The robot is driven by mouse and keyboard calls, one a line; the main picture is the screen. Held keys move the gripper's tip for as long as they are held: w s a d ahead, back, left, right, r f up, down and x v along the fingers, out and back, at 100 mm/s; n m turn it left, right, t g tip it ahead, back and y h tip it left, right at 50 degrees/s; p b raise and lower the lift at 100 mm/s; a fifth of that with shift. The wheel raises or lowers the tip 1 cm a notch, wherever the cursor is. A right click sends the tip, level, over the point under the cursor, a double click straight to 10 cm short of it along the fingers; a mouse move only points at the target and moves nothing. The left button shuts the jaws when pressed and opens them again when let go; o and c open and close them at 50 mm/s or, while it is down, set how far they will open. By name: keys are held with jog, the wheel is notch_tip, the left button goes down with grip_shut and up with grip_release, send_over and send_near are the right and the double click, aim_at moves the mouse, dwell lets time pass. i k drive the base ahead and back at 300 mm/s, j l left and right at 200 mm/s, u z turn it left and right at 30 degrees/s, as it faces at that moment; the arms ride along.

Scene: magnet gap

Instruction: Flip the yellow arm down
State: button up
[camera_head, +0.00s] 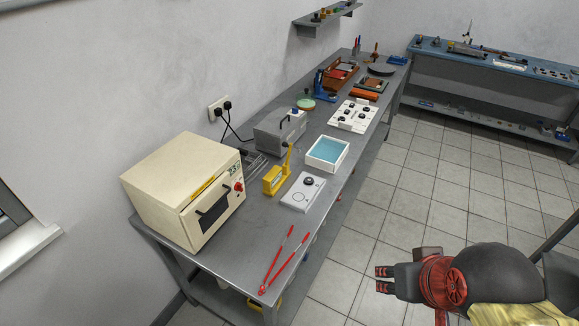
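A yellow device (276,179) stands on the grey workbench, between the cream oven and a white tray. Its yellow arm (288,158) points up and leans slightly to the right, with a dark tip at the top. My gripper (377,279) is at the lower right, over the tiled floor and off the bench, well apart from the yellow device. Its two dark fingers point left with a gap between them. Nothing is seen between them.
The cream oven (185,188) stands left of the device. A white panel with a knob (303,192) and a blue-filled white tray (327,154) are close on its right. Red tongs (283,262) lie near the bench's front end. Floor beside the bench is clear.

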aim_at(285, 144)
jog(key=k+j+z, duration=0.15)
jog(key=j, duration=0.25)
jog(key=j+z, duration=0.1)
jog(key=j, duration=0.25)
jog(key=k+j+z, duration=0.15)
jog(key=j, duration=0.2)
jog(key=k+j+z, duration=0.15)
jog(key=j, duration=0.25)
jog(key=i+j, duration=0.15)
jog(key=j, duration=0.2)
jog(key=i+j+z, duration=0.15)
jog(key=j, duration=0.2)
jog(key=i+j, duration=0.1)
jog(key=j, duration=0.25)
jog(key=i+j+z, duration=0.15)
jog(key=j, duration=0.55)
jog(key=l+u, duration=0.15)
jog(key=i+l+u, duration=0.15)
jog(key=l, duration=0.15)
